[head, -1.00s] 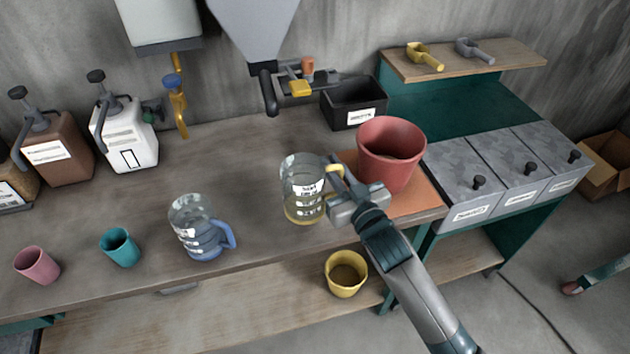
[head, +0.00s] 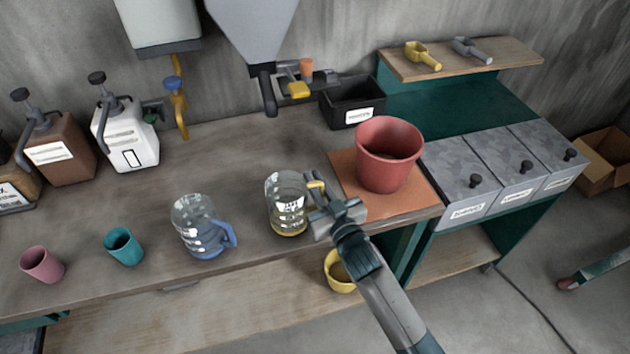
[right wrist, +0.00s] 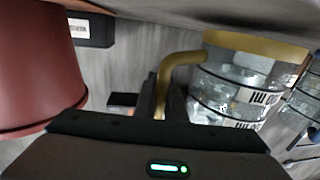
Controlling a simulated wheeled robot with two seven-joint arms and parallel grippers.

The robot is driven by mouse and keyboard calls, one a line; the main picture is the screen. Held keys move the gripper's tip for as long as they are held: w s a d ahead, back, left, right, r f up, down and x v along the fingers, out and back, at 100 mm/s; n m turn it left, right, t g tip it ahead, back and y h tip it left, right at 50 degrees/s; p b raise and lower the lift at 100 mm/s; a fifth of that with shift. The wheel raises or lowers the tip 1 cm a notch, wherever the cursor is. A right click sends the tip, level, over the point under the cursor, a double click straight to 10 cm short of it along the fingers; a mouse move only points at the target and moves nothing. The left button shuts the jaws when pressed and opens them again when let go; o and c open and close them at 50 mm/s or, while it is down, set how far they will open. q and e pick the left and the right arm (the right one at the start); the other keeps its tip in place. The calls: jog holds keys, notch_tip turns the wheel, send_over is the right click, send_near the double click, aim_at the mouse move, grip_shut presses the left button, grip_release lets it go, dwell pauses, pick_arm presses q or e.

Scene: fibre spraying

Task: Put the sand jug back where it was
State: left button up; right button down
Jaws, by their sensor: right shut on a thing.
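The sand jug is a clear jug with a yellow handle and yellow base (head: 288,205), upright at the bench's front middle. My right gripper (head: 322,200) is shut on its yellow handle, from the right side. In the right wrist view the yellow handle (right wrist: 172,75) runs down between the fingers (right wrist: 165,100), and the jug's clear wall (right wrist: 235,90) is beside them. I cannot tell whether the jug's base touches the bench. A second clear jug with a blue handle (head: 200,228) stands to its left. My left gripper is not in view.
A red bucket (head: 388,155) stands on an orange mat (head: 345,165) right of the jug. Pink (head: 42,264) and teal (head: 123,246) cups stand at the left. A yellow bucket (head: 340,275) sits on the lower shelf. The bench (head: 240,155) behind the jugs is clear.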

jog(key=shift+f, duration=0.4)
jog(key=c, duration=1.8)
grip_release()
jog(key=shift+f, duration=0.1)
jog(key=shift+s, duration=0.1)
jog(key=b+v, duration=0.3)
jog(key=v, duration=0.7)
jog(key=shift+s+d, duration=0.25)
jog(key=shift+s, duration=0.05)
jog(key=shift+s+d, duration=0.25)
jog(key=shift+s, duration=0.25)
